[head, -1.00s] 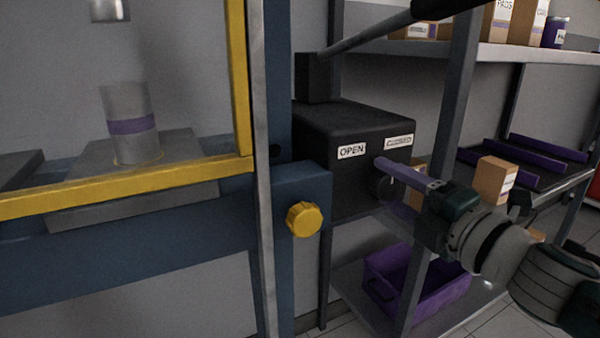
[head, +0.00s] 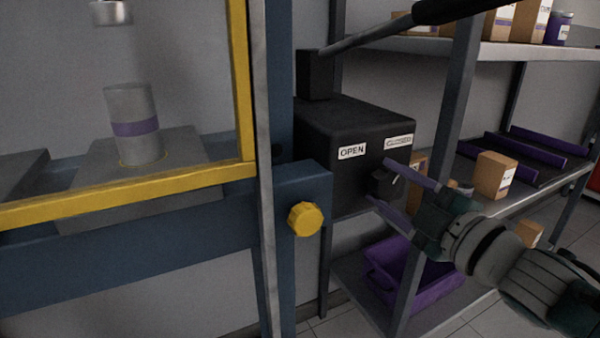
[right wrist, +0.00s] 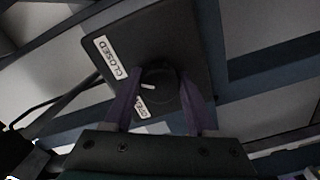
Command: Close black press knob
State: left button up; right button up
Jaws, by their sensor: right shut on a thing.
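The black press knob (head: 381,184) is on the front of the black box (head: 345,195), below its OPEN label (head: 352,151) and CLOSED label (head: 398,141). My right gripper (head: 379,181) has its two purple fingers on either side of the knob and is shut on it. In the right wrist view, the knob (right wrist: 158,84) sits between the fingers, with a short white mark on its face. The CLOSED label (right wrist: 110,57) is to its upper left and the OPEN label (right wrist: 141,107) to its lower left, partly covered. My left gripper is not in view.
The blue press frame (head: 300,183) with a yellow knob (head: 304,218) and yellow-edged guard (head: 130,187) stands left. A black lever (head: 370,36) crosses above the box. A shelf post (head: 440,170) stands close by my right gripper. A purple bin (head: 412,280) sits low.

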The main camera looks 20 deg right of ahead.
dwell(0.4)
jog(key=o, duration=1.4)
jog(key=shift+s, duration=0.1)
jog(key=s, duration=0.3)
jog(key=s+p, duration=0.1)
jog(key=s, duration=0.5)
jog(key=shift+s+d, duration=0.35)
jog(key=shift+d, duration=0.05)
